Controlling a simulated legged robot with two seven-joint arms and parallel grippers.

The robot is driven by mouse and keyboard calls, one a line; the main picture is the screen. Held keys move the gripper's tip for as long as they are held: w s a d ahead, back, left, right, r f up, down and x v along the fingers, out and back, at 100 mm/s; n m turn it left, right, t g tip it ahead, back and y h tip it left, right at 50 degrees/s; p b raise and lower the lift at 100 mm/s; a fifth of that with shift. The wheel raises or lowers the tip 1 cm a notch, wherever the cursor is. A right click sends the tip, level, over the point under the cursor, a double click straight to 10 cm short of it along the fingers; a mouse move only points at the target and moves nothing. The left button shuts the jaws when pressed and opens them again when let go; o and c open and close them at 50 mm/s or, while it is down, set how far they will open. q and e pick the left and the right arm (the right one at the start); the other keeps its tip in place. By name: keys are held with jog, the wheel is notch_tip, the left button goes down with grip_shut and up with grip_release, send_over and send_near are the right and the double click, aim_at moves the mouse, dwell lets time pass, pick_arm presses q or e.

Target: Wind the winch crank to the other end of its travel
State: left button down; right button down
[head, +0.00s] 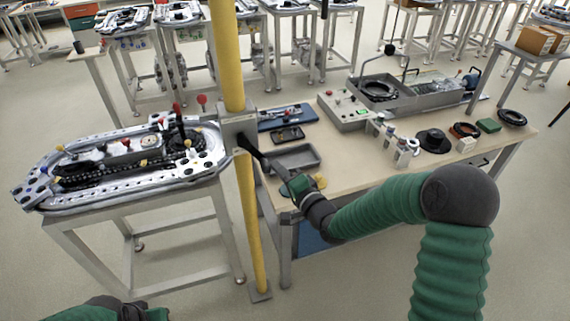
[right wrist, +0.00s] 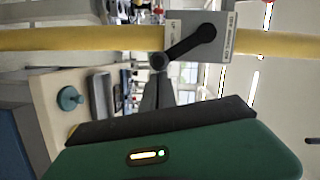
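The winch (head: 238,130) is a grey box fixed on a yellow upright post. Its black crank (head: 250,147) slants down and to the right from the box in the head view. In the right wrist view the post lies sideways, and the crank (right wrist: 185,46) runs from its hub on the box down-left to a round handle end (right wrist: 160,62). My right gripper (right wrist: 158,78) has its dark fingertips right at that handle end. The fingers look close together, but whether they clasp the handle is unclear. Only part of my left gripper (head: 125,309) shows at the bottom left; its fingers are not clear.
A ring track (head: 125,165) on a metal stand is left of the post. A workbench (head: 350,165) on the right carries a grey tray (head: 295,157), a control box (head: 343,110) and several small parts. The post's foot (head: 260,292) stands on the open floor.

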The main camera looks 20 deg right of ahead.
jog(key=shift+s+a+f+m+t+y+b, duration=0.15)
jog(key=shift+a+f+m+t+b, duration=0.1)
jog(key=shift+a+f+m, duration=0.35)
jog(key=shift+w+a+f+m+t+y+b, duration=0.1)
jog(key=shift+a+f+m+t+y+b, duration=0.15)
jog(key=shift+a+m, duration=0.5)
